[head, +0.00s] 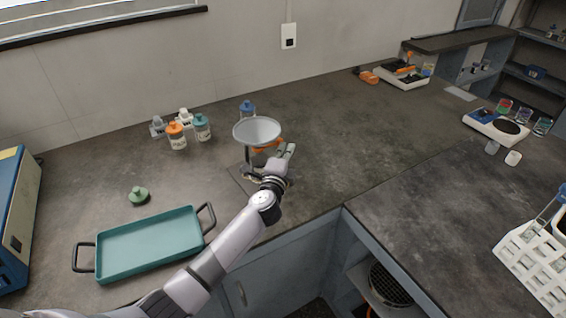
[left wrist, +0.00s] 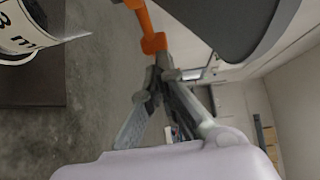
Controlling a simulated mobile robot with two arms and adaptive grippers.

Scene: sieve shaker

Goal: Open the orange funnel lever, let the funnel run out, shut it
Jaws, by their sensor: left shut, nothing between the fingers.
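The grey funnel (head: 257,131) is held up on a stand on the bench. Its orange lever (head: 267,146) shows just under the funnel's cone. In the left wrist view the orange lever (left wrist: 148,22) comes down from the top, beside the dark underside of the funnel (left wrist: 225,25). My left gripper (head: 290,149) is at the right of the funnel, close to the lever. In the left wrist view its fingertips (left wrist: 158,72) are together at the lever's end, with nothing seen between them. I cannot tell whether they touch it. My right gripper is not in view.
A marked clear vessel (left wrist: 22,35) is at the wrist view's upper left. Several small bottles (head: 178,135) stand left of the funnel. A teal tray (head: 150,243) lies at the front left. A white rack (head: 535,260) stands at far right.

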